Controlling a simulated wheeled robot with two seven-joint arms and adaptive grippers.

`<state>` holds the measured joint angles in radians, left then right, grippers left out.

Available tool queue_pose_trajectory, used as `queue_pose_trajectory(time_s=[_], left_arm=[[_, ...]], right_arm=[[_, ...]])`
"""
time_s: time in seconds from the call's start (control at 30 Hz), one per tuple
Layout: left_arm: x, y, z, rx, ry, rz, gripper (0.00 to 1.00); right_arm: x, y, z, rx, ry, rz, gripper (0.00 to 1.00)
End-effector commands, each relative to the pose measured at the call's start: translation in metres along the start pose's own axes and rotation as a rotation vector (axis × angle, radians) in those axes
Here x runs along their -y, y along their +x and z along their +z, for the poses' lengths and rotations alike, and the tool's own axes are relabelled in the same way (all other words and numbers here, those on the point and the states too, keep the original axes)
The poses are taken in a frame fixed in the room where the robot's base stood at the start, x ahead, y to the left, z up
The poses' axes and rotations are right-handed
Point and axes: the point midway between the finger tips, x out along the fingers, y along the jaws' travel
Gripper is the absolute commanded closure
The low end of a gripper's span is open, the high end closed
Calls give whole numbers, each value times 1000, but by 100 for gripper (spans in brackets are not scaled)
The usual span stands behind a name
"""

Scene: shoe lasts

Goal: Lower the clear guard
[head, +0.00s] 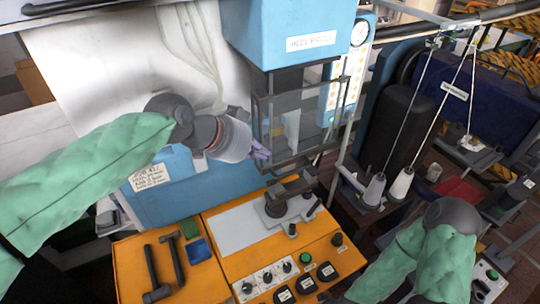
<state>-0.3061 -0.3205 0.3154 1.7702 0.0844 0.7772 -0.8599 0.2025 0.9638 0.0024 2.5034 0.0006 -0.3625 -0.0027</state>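The clear guard (312,112) is a dark-framed, see-through box under the blue press head (292,32). Its lower edge is above the orange worktable, and a pale shape shows through its panes. My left gripper (262,150) comes in from the left, and its purple fingertips are at the guard's lower left side. I cannot tell whether they touch the frame or how far apart the fingers are. My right arm is at the lower right, and its gripper cannot be made out.
Below the guard, a dark metal fixture (288,196) stands by a grey plate (236,230) on the orange worktable (220,286). Hammers (173,262) lie at its left, and knobs and buttons line its front. Thread cones (374,190) stand at the right.

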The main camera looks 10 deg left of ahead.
Motion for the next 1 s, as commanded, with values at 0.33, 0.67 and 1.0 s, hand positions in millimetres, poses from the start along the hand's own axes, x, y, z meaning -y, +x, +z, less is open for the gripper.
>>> queue_pose_trajectory(time_s=[0.33,0.67,1.0], left_arm=[[-1,64,1,5,-1,5,100],[-1,108,20,4,-4,1,100],[0,118,30,2,-3,0,100]], right_arm=[[0,-1,0,0,0,0,100],[0,1,0,0,0,0,100],[-1,2,0,0,0,0,100]])
